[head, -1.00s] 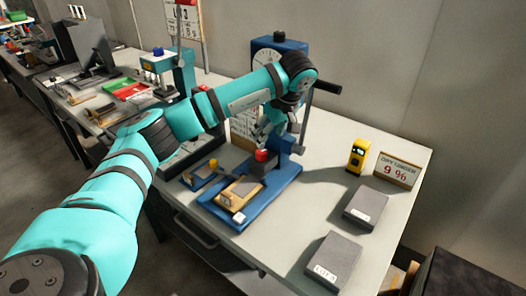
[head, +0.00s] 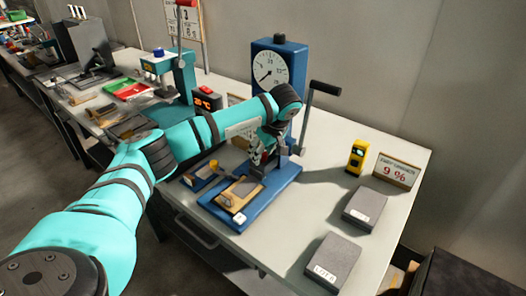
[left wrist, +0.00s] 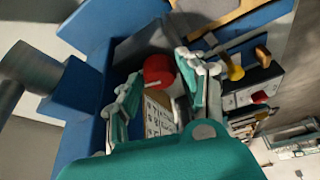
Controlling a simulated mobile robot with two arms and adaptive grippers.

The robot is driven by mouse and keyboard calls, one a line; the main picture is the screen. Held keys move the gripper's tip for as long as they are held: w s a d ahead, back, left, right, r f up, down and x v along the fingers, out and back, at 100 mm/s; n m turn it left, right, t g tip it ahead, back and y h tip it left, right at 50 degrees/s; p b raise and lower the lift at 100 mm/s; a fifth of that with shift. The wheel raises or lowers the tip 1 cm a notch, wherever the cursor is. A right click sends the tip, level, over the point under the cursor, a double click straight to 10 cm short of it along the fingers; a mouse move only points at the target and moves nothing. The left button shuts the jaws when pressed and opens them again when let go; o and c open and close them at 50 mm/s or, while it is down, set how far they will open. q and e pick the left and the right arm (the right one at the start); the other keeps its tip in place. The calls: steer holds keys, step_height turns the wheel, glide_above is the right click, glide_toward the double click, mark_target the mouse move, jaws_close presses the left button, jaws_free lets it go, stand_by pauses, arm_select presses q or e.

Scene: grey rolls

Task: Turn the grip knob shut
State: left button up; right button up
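The red knob (left wrist: 158,71) shows in the left wrist view, on the dark clamp block of the blue test stand (head: 290,185). In the head view my left gripper (head: 260,160) is at this clamp and hides the knob. In the left wrist view my left gripper (left wrist: 157,80) is open, one finger on either side of the knob. I cannot tell whether either finger touches it. A wooden piece (head: 240,191) lies on the stand's base in front of the clamp. My right gripper is not in view.
The stand has a round dial (head: 270,69) and a black-handled lever (head: 325,88) at its right. A yellow device (head: 356,156), a 9 % sign (head: 397,171) and two grey blocks (head: 364,207) stand to the right. A small blue tray (head: 201,176) lies left of the base.

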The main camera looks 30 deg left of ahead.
arm_select(q)
steer(key=c, duration=0.7)
steer(key=shift+m, duration=0.3)
steer(key=shift+s+m+t, duration=0.1)
steer(key=shift+m+t, duration=0.3)
steer(key=shift+m, duration=0.5)
steer(key=shift+a+m+t+h, duration=0.1)
steer(key=shift+m+t+h, duration=0.5)
steer(key=shift+m, duration=1.1)
steer(key=o, duration=1.1)
steer(key=shift+o, duration=0.2)
